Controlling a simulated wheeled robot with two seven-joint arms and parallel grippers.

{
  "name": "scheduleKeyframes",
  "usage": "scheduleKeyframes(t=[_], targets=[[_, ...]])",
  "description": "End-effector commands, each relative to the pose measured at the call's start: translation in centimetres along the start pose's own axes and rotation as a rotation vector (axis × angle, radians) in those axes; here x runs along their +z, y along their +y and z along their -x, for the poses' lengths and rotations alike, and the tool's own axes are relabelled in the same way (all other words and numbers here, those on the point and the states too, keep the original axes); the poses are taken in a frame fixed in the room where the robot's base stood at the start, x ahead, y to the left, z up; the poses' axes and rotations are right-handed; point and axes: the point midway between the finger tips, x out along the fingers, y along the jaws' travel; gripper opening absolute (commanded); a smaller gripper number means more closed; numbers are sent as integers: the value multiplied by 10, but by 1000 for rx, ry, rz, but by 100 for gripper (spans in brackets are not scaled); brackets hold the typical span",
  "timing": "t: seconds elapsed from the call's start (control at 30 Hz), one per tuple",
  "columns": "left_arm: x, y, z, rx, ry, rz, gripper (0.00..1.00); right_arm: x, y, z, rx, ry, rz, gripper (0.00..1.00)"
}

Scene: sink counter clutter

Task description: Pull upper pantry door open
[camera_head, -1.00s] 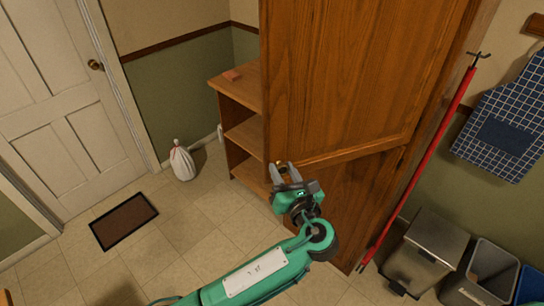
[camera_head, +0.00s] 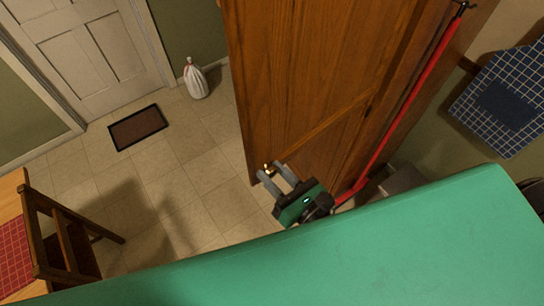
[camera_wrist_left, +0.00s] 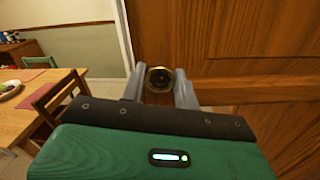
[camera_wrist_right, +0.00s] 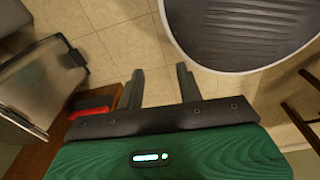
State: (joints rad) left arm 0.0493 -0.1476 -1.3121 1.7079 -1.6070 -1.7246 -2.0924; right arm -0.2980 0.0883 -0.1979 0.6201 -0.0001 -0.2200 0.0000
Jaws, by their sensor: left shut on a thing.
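The pantry door (camera_head: 310,70) is a tall brown wooden panel in the middle of the head view. Its small round brass knob (camera_head: 267,168) also shows in the left wrist view (camera_wrist_left: 160,78). My left gripper (camera_head: 272,175) is shut on the knob, with one grey finger on each side. In the left wrist view, wood panelling (camera_wrist_left: 230,40) fills the right side behind the gripper (camera_wrist_left: 160,90). I cannot tell how far the door stands open. My right gripper (camera_wrist_right: 159,88) shows only in its wrist view, open and empty.
My green arm covers the lower head view. A red pole (camera_head: 405,100) stands right of the pantry. A wooden chair (camera_head: 65,240) and table (camera_head: 12,190) are at lower left.

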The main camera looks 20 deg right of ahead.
Motion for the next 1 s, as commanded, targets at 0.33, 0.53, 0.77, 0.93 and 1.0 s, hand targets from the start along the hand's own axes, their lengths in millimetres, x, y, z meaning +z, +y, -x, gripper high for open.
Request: scheduleKeyframes(t=[0.33,0.53,0.77,0.93,1.0], targets=[[2,3,7,8,-1,5,0,-3,-16,1,-17,3,-3,36],[1,3,6,8,0,5,0,-2,-14,1,-15,2,-2,36],[0,3,6,8,1,3,53,0,-9,1,-10,0,0,36],[0,3,6,8,2,2,53,1,-5,1,-6,-1,0,36],[0,3,5,7,2,2,53,1,-5,1,-5,-1,0,36]])
